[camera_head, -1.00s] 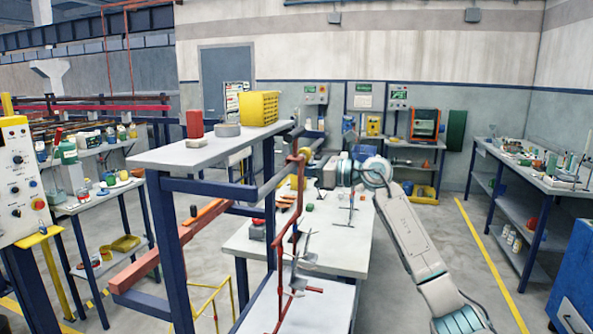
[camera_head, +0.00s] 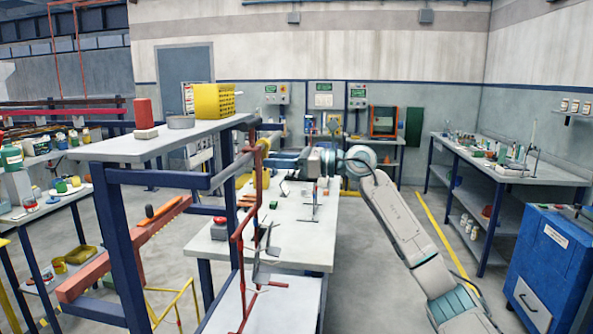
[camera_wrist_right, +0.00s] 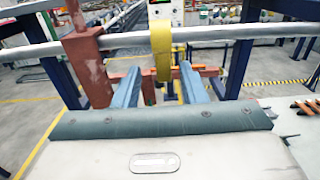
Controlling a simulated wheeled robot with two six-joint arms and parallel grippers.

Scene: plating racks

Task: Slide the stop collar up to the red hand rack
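The stop collar is a yellow ring (camera_wrist_right: 161,50) around a grey horizontal bar in the right wrist view. It also shows small in the head view (camera_head: 263,146). The red hand rack (camera_wrist_right: 88,62) hangs on the same bar, left of the collar, with a clear gap between them. In the head view its thin red frame (camera_head: 239,250) hangs down with prongs near the bottom. My right gripper (camera_wrist_right: 160,72) is open, its two blue fingers apart on either side of the collar, with no clear contact visible. My left gripper is not in view.
A raised grey shelf (camera_head: 110,150) on blue posts holds a red block, a grey ring and a yellow bin (camera_head: 213,101). A white table (camera_head: 290,235) with small items stands below and beyond the rack. A blue cabinet (camera_head: 545,265) stands at the right, with open floor before it.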

